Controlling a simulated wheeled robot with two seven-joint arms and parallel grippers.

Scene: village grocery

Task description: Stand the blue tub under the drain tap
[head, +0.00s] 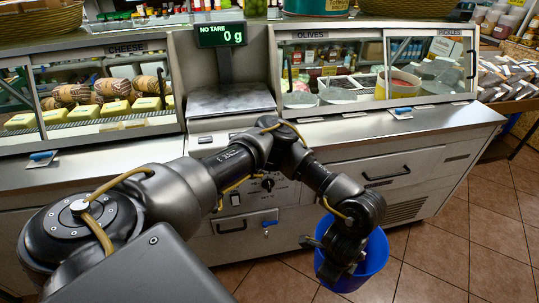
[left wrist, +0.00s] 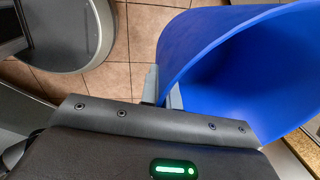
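The blue tub (head: 378,262) hangs at the end of my left arm, in front of the counter, with tiled floor below it. My left gripper (head: 338,262) is at the tub's left side and hides part of it. In the left wrist view the tub (left wrist: 225,50) fills the upper right, and its wall passes between the fingers of my left gripper (left wrist: 162,92), which are closed on it. A small blue-handled fitting (head: 267,224) on the cabinet front, left of the tub, may be the drain tap; it is too small to be sure. My right gripper is not visible.
The glass-fronted counter has a cheese case (head: 100,90), a scale (head: 230,100) and an olive case (head: 340,80). A drawer handle (head: 386,176) and a vent grille (head: 405,209) are on its front. The tiled floor (head: 470,235) at the right is clear.

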